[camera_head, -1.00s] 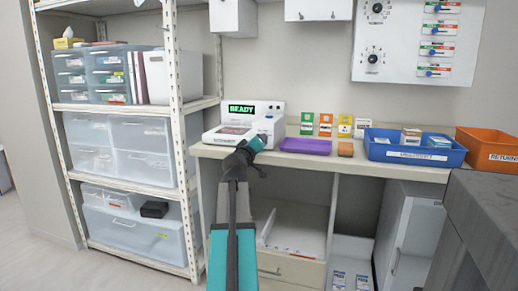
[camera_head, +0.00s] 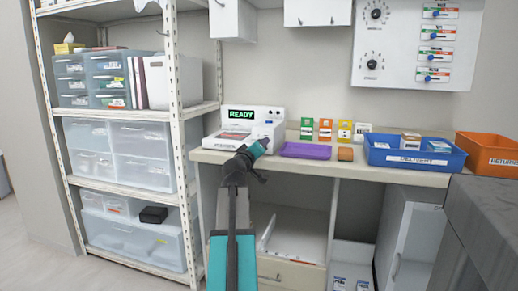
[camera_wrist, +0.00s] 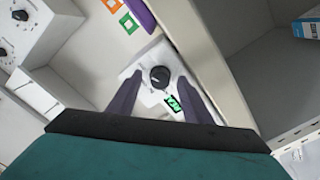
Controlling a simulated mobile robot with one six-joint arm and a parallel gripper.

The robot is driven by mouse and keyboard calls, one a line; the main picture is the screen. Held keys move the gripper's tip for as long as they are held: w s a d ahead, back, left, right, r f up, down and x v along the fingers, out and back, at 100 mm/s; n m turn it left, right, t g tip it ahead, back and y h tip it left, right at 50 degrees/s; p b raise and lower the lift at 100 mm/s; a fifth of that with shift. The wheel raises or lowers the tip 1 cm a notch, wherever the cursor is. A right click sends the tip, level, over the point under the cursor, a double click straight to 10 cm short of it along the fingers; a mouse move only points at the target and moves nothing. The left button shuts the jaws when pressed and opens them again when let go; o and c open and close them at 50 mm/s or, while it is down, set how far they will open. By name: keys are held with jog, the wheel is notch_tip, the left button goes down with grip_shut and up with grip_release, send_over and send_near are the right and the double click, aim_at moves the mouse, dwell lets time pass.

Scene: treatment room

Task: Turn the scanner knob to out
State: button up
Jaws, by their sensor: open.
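The scanner (camera_head: 228,143) is a white unit at the left end of the counter, with a dark display reading READY in green. Its round black knob (camera_wrist: 160,76) sits on a white panel in the wrist view, with a small green display beside it. Markings around the knob are too small to read. My gripper (camera_wrist: 160,78) is open, with one dark finger on either side of the knob in the picture. I cannot tell whether they touch it. In the head view my teal wrist is in front of the scanner's right side, and the knob cannot be made out.
Farther right are a blue bin (camera_head: 412,160) and an orange bin (camera_head: 488,158). Shelving (camera_head: 178,120) is at left. A wall panel (camera_head: 403,45) holds other knobs.

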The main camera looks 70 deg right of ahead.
jog(key=shift+a, duration=0.1)
jog(key=a+b, duration=0.1)
jog(key=a, duration=1.2)
jog(key=shift+s+a, duration=0.25)
jog(key=shift+s, duration=0.15)
dwell(0.8)
